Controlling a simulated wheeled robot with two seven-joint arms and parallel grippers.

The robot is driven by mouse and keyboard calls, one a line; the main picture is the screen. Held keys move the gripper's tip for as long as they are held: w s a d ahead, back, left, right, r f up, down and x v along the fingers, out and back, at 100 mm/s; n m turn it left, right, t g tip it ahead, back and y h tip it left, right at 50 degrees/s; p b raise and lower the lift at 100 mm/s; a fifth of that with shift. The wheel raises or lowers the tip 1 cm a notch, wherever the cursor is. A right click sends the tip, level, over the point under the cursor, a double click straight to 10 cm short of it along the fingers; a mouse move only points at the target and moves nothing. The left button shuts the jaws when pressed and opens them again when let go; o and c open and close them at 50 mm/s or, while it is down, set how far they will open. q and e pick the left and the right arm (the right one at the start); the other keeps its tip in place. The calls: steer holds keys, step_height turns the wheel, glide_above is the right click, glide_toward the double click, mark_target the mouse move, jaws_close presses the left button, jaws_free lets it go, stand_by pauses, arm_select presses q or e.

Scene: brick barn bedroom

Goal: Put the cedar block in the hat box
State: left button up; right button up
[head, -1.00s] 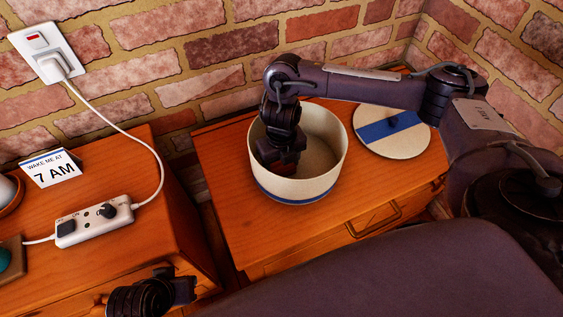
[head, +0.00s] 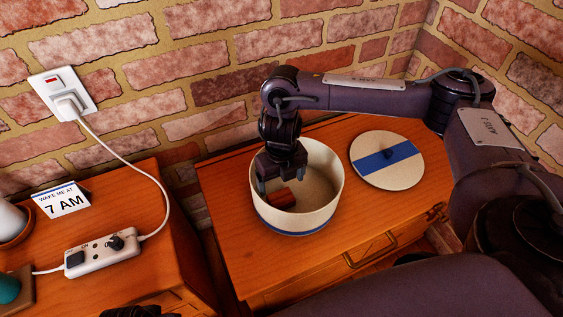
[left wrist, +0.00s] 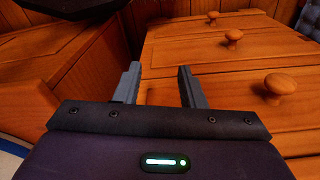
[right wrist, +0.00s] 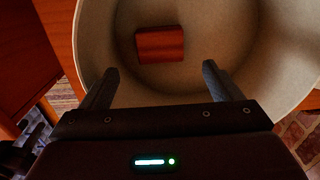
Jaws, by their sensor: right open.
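The cedar block (head: 282,198) is a small red-brown block lying inside the round cream hat box (head: 325,192), which has a blue band near its base. The right wrist view shows the block (right wrist: 160,44) on the floor of the box (right wrist: 220,40), apart from the fingers. My right gripper (head: 280,178) is open and empty, pointing down into the box just above the block; its fingers also show in the right wrist view (right wrist: 158,85). My left gripper (left wrist: 158,85) is open and empty in the left wrist view, facing wooden drawers.
A brick wall (head: 200,85) closes the back.

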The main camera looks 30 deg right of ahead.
arm_select(q)
step_height(320, 180, down, 8)
steer(key=p, duration=0.1)
steer(key=shift+w+a+p, duration=0.25)
steer(key=shift+w+p, duration=0.05)
steer(key=shift+w, duration=0.1)
arm_select(e)
steer(key=shift+r, duration=2.2)
arm_select(q)
steer(key=shift+f, duration=0.1)
